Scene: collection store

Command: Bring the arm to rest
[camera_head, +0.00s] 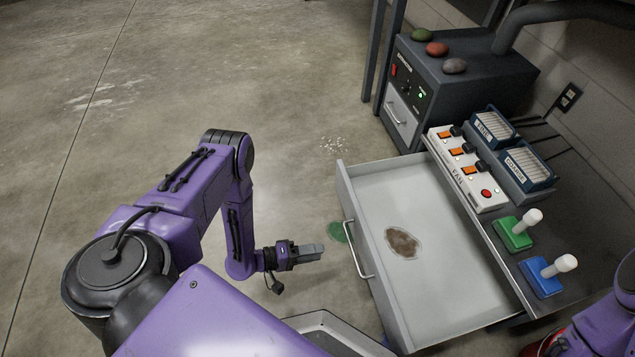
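My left arm comes in from the left and bends down, purple with black joints. Its gripper (312,251) is low, just left of the open drawer's handle (357,250), and appears apart from it. Its grey fingers look close together, but the gap between them is too small to tell. I see nothing held in them. A purple part of my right arm shows at the lower right edge; its gripper is out of the picture.
The open drawer (345,187) holds a brown oval patch (403,242). A green patch (338,232) lies on the floor near the handle. Right of the drawer stand a switch panel (466,170), green (511,237) and blue (540,280) joystick bases. Floor to the left is clear.

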